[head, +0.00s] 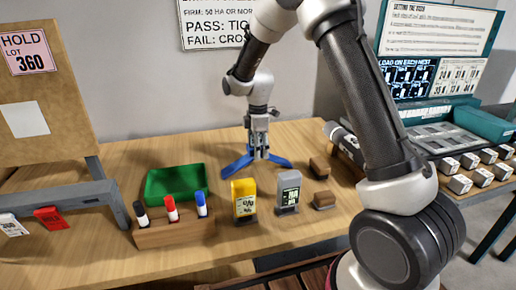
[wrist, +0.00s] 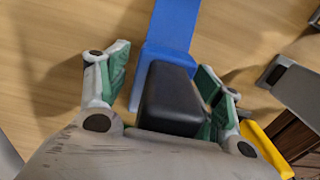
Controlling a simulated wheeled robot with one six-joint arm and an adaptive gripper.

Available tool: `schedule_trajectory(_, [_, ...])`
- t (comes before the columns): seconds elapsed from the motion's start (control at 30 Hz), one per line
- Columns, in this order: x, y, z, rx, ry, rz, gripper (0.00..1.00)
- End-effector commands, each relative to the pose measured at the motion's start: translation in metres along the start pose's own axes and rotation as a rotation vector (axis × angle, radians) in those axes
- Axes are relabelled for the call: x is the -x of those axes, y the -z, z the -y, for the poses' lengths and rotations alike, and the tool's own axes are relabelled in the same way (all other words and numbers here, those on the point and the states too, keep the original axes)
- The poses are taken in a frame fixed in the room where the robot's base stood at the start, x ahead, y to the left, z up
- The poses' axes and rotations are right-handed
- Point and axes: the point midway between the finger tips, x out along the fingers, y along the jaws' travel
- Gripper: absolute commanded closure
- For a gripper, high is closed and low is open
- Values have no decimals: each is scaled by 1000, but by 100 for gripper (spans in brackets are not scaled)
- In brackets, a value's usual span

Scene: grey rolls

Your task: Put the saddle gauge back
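The saddle gauge appears to be the blue splayed-leg piece (head: 238,165) standing on the wooden table near the back middle. In the wrist view its blue part (wrist: 170,28) lies beyond a black block-shaped grip (wrist: 172,98). My gripper (head: 260,128) is over it, pointing down. In the wrist view my gripper's green-padded fingers (wrist: 163,75) stand either side of the black grip. A gap shows at the left finger; the right finger is close to the grip, and I cannot tell whether it touches.
In front stand a yellow device (head: 243,198), a grey device (head: 288,190) and a wooden marker holder (head: 175,234). A green tray (head: 178,181) lies left; small brown blocks (head: 320,166) lie right. Bare table surrounds the blue legs.

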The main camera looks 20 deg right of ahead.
Motion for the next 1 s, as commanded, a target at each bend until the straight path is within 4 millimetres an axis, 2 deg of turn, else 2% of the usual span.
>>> schedule_trajectory(0.27, [6,0,-1,0,-2,-1,34])
schedule_trajectory(0.37, [21,0,-1,0,-4,-1,34])
schedule_trajectory(0.7, [95,0,-1,0,-4,-1,34])
schedule_trajectory(0.83, [113,0,0,0,-1,0,34])
schedule_trajectory(1.0, [122,0,0,0,0,0,34])
